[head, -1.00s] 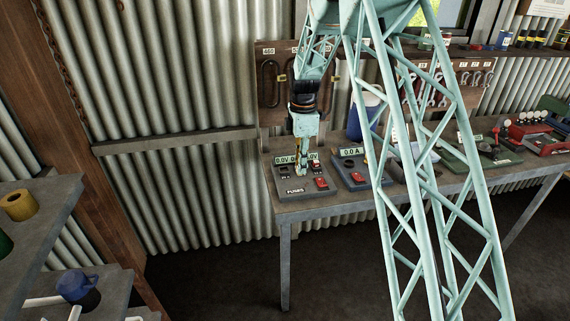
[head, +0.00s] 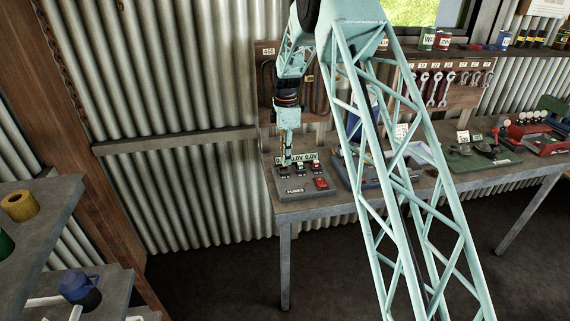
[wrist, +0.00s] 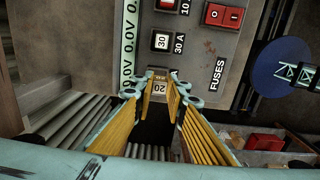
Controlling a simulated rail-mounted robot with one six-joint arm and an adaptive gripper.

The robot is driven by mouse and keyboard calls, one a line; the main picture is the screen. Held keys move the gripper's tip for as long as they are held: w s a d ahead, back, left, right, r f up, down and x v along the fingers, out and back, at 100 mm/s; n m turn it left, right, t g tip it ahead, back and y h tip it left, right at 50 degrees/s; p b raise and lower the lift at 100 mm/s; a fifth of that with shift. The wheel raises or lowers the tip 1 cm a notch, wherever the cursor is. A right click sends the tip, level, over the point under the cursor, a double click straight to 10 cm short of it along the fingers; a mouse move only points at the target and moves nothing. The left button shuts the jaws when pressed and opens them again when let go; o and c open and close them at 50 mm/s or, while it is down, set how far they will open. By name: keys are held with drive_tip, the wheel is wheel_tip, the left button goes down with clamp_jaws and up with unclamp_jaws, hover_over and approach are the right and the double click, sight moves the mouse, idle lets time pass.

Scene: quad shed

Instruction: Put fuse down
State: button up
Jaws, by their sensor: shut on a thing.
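My gripper (wrist: 160,78) is shut on a small pale fuse marked 20 (wrist: 159,87), seen between the fingertips in the wrist view. The grey fuse panel marked FUSES (wrist: 215,40) lies beyond it, with a seated fuse marked 30 (wrist: 162,41) beside the 30 A label. In the head view my gripper (head: 286,164) points down at the left part of the fuse panel (head: 296,194). The held fuse is too small to make out there. I cannot tell whether it touches the panel.
The panel stands at the left end of a grey bench (head: 330,204). A red switch (head: 321,183) sits on the panel's right part, and 0.0V displays (head: 298,157) line its back. A tool board (head: 268,112) hangs behind. My arm's lattice hides part of the bench.

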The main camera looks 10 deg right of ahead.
drive_tip(key=shift+w, duration=0.15)
drive_tip(key=shift+w+a+f, duration=0.1)
drive_tip(key=shift+w+a, duration=0.05)
drive_tip(key=shift+f, duration=1.7)
drive_tip(key=shift+f, duration=0.1)
drive_tip(key=o, duration=0.7)
drive_tip(key=shift+o, duration=0.2)
drive_tip(key=shift+r, duration=6.15)
